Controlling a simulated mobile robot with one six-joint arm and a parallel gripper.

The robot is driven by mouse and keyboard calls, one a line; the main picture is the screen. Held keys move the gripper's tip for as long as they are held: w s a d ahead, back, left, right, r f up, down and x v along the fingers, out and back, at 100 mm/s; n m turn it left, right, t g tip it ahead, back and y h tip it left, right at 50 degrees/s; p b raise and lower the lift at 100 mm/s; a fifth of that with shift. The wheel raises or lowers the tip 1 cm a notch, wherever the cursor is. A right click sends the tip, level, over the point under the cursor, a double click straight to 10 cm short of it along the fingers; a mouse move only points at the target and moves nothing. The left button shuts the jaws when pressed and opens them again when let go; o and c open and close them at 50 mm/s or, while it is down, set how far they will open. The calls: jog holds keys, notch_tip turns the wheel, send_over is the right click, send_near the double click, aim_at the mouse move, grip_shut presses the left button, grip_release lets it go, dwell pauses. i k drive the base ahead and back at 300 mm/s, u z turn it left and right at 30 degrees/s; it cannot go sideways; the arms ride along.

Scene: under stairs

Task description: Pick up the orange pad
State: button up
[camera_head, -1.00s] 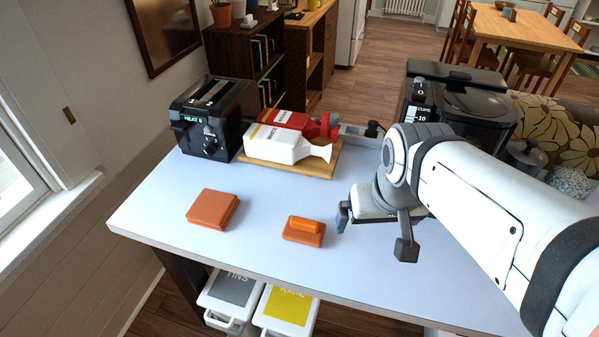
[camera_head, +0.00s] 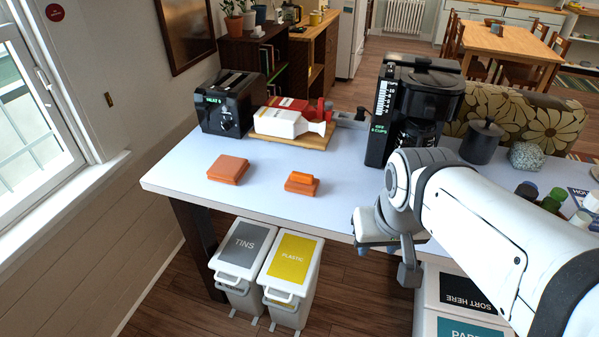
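A flat, square orange pad (camera_head: 228,168) lies on the left part of the pale table (camera_head: 190,160). To its right lies a smaller orange block with a raised bar on top (camera_head: 302,183), apart from the pad. My gripper (camera_head: 387,259) is right of both and nearer the camera, in front of the table's front edge in the picture. Its two fingers are spread apart and nothing shows between them. It touches neither orange thing. Part of the gripper is hidden by my own arm.
A black toaster (camera_head: 229,105) and a wooden board (camera_head: 316,143) with a white bottle and a red item stand behind. A black coffee maker (camera_head: 415,100) stands right. White bins (camera_head: 291,270) sit below the table's front. The tabletop around the orange things is clear.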

aim_at(301, 182)
jog(key=z, duration=0.1)
jog(key=k, duration=0.85)
jog(key=u, duration=1.1)
jog(key=i, duration=1.75)
jog(key=z, duration=1.15)
